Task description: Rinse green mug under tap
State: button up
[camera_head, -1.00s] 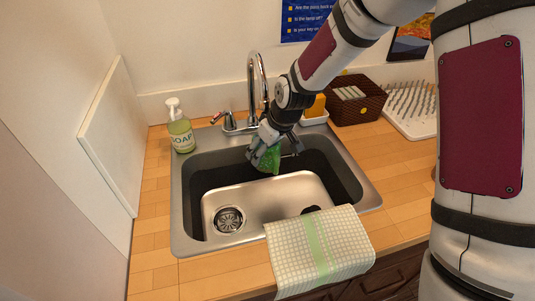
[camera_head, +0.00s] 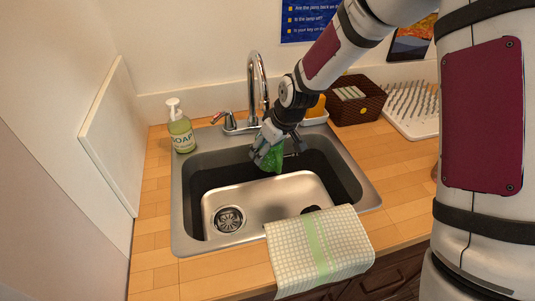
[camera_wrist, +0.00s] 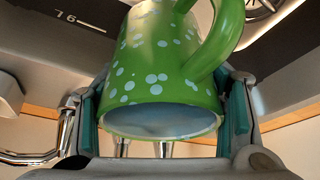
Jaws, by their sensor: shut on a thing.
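My gripper (camera_head: 262,152) is shut on the green mug (camera_head: 273,160) and holds it above the back of the sink basin, near the tap. In the wrist view the mug (camera_wrist: 160,70) is green with white dots, its handle at the upper right, with a finger on each side. The mug is tilted; its opening faces the near side of the wrist view and looks pale inside. The chrome tap (camera_head: 258,85) rises behind my gripper. I cannot see any water flowing.
The steel sink (camera_head: 182,215) has a drain at its left and a dark object (camera_head: 311,210) at its right. A checked towel (camera_head: 320,250) hangs over the front edge. A soap bottle (camera_head: 181,130) stands at left, a wicker basket (camera_head: 368,102) and drying rack (camera_head: 415,118) at right.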

jog(key=shift+s+a, duration=0.15)
jog(key=shift+a, duration=0.25)
jog(key=shift+w+d, duration=0.2)
jog(key=shift+d, duration=0.35)
jog(key=shift+s, duration=0.1)
dwell(0.4)
jog(key=shift+s+d+p, duration=0.45)
jog(key=shift+s+p, duration=0.3)
jog(key=shift+s, duration=0.5)
jog(key=shift+s+d+p, duration=0.4)
jog(key=shift+s+p, duration=0.4)
jog(key=shift+s, duration=0.4)
jog(key=shift+s+d+p, duration=0.45)
jog(key=shift+s+p, duration=0.3)
jog(key=shift+s, duration=0.5)
jog(key=shift+r, duration=0.1)
jog(key=s+d+r+p, duration=0.1)
jog(key=s+r+p, duration=0.3)
jog(key=shift+s+d+p, duration=0.3)
jog(key=shift+s+p, duration=0.05)
